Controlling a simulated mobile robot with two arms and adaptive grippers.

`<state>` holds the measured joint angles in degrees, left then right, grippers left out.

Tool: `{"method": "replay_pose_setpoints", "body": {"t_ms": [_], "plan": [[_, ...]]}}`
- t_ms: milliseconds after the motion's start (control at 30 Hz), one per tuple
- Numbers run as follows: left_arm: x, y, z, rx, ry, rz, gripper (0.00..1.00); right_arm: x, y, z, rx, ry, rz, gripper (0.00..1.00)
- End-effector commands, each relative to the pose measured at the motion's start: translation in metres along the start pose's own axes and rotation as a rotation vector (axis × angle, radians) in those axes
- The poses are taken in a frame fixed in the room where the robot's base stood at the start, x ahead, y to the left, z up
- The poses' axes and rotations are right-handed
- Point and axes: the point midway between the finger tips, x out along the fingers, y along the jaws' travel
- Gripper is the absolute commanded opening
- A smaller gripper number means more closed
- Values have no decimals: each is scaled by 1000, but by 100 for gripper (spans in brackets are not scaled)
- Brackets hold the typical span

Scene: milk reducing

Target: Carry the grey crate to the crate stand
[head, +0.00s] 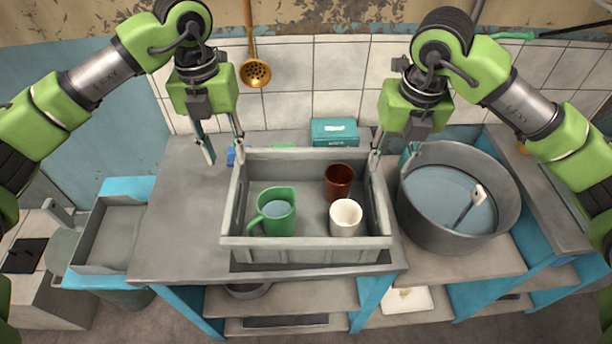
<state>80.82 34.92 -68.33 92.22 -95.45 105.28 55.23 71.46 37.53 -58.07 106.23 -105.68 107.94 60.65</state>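The grey crate (305,243) sits upright on the grey worktop near its front edge. It holds a green mug (283,222) with pale liquid in it, a brown cup (339,181) and a white cup (346,220). My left gripper (221,146) is at the crate's back left corner, its fingers apart, one outside the crate and one close to the rim. My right gripper (392,152) is at the back right corner, fingers apart, one close to the rim and one outside. Contact with the crate cannot be told. No thing is clearly recognisable as the crate stand; a low blue-and-grey tray-topped unit (108,236) is at the left.
A large grey pot (449,237) of liquid with a ladle stands close right of the crate. A teal box (335,132) is behind it. A brass skimmer (255,72) hangs on the tiled wall. The worktop left of the crate is mostly bare.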

Motion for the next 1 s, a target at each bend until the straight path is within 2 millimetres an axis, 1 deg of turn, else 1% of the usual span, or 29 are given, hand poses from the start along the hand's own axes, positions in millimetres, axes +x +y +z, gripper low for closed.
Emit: {"method": "replay_pose_setpoints", "body": {"t_ms": [100,400,567,667,767,1000], "plan": [[-3,7,0,0,-11,33,33,-3,-6,0,-6,-14,-31,33],[-3,8,0,-1,-11,36,33,-3,-6,0,-7,-15,-32,33],[5,8,0,-1,-10,36,33,5,-6,0,-6,-12,-31,33],[18,9,0,-2,-9,36,33,19,-7,-1,-6,-10,-32,33],[37,9,0,-2,-7,36,33,37,-7,-1,-5,-9,-32,33],[84,11,0,-2,-7,35,33,85,-9,-1,-5,-9,-32,33]]}}
